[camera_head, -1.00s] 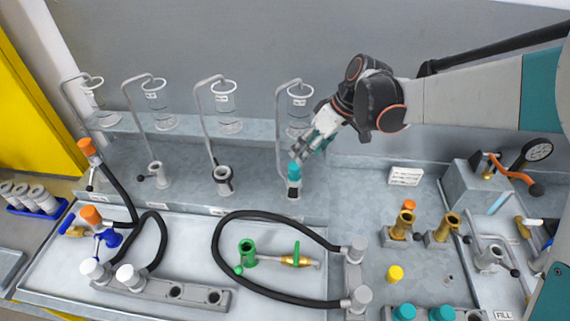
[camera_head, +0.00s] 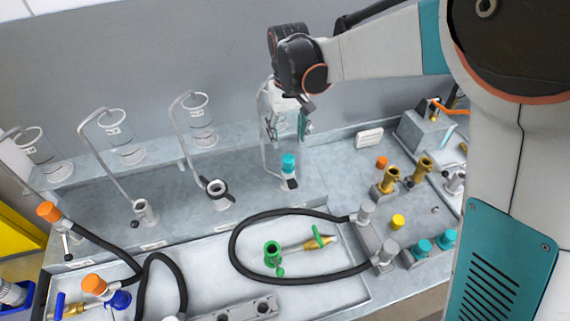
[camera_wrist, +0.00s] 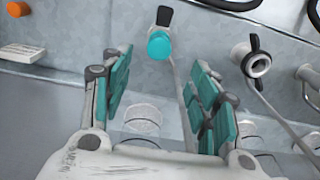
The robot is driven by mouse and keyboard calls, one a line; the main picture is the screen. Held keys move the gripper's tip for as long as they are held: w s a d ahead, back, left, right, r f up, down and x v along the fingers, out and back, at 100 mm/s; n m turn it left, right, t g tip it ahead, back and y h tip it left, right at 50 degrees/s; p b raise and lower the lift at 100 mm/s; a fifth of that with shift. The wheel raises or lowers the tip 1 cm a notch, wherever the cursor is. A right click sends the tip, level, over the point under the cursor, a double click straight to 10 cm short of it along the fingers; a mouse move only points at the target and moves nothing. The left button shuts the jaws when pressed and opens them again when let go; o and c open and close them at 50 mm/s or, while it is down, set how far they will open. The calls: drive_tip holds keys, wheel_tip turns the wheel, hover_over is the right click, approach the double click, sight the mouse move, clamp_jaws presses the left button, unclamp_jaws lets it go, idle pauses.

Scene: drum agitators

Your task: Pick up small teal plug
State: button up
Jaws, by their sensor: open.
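A small teal plug (camera_head: 288,162) sits upright on top of the rightmost small valve fitting (camera_head: 289,182) at the back of the bench. In the wrist view, the same teal plug (camera_wrist: 159,45) shows beyond and between the fingertips. My gripper (camera_head: 287,132) is open and points down above the plug, with a gap between. Its teal finger pads (camera_wrist: 160,75) stand wide apart with nothing between them. Two other teal caps (camera_head: 423,247) stand on a block at the lower right.
A bent pipe (camera_head: 264,130) rises right beside the gripper. A matching fitting with a black collar (camera_head: 219,190) stands to the left. Brass fittings (camera_head: 390,178) and a yellow plug (camera_head: 398,222) are to the right. A black hose (camera_head: 235,250) loops in front.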

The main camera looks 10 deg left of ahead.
sight(288, 158)
wheel_tip(288, 158, down, 12)
drive_tip(key=shift+r+b, duration=0.1)
drive_tip(key=shift+b, duration=0.75)
drive_tip(key=c, duration=1.2)
